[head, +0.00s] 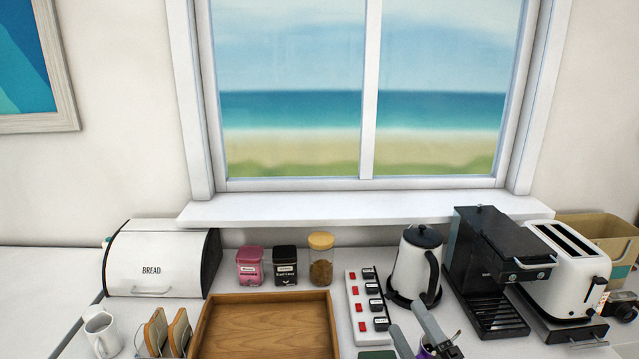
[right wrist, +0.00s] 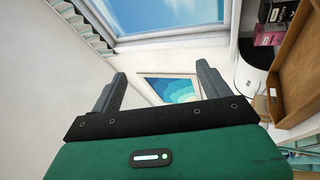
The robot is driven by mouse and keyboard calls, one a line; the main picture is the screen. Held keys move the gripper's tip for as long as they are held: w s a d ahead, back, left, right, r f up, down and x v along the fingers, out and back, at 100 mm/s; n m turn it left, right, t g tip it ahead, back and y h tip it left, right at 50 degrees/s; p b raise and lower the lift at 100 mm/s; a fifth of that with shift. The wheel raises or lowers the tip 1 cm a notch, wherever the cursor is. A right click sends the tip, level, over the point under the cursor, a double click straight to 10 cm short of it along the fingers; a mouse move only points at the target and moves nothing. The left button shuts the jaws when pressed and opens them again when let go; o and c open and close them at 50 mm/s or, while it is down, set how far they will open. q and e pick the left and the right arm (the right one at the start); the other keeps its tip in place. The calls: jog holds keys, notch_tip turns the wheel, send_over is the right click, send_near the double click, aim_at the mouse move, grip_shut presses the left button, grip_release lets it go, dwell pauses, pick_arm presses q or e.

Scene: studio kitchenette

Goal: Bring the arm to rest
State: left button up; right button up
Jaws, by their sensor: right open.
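My right gripper (head: 405,316) shows at the bottom edge of the head view, right of centre. Its two grey fingers stand apart and point up and to the left, in front of the kettle. The rest of its arm is cut off by the frame. In the right wrist view the gripper (right wrist: 160,75) shows open fingers with nothing between them. Beyond them are the wall and the blue wall picture (right wrist: 170,90). My left gripper is in neither view.
A wooden tray (head: 265,326), power strip (head: 354,310), kettle (head: 408,270), coffee machine (head: 480,260) and toaster (head: 570,275) crowd the counter. A bread bin (head: 155,262), white mug (head: 102,334) and toast rack (head: 165,335) stand left. A purple item (head: 425,351) is partly hidden near the fingers.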

jog(key=s+d+f+m+g+h, duration=0.3)
jog(key=d+f+m+g+h, duration=0.15)
jog(key=f+m, duration=0.35)
jog(key=s+d+f+m+g+h, duration=0.3)
jog(key=d+f+m+h, duration=0.25)
jog(key=f+m, duration=0.2)
jog(key=s+a+f+m+g+y, duration=0.1)
jog(key=s+f+m+g, duration=0.1)
jog(key=s+f+g, duration=0.55)
jog(key=s+a+f+m+g, duration=0.2)
jog(key=s+f+m, duration=0.15)
jog(key=s, duration=0.75)
notch_tip(320, 180, down, 33)
jog(key=n+g, duration=0.1)
jog(key=g, duration=0.1)
jog(key=s+d+f, duration=0.2)
jog(key=s+f, duration=0.7)
jog(key=s+d+f, duration=0.2)
jog(key=s+f, duration=0.7)
jog(key=s, duration=0.1)
jog(key=shift+f+g, duration=0.15)
jog(key=shift+g, duration=0.25)
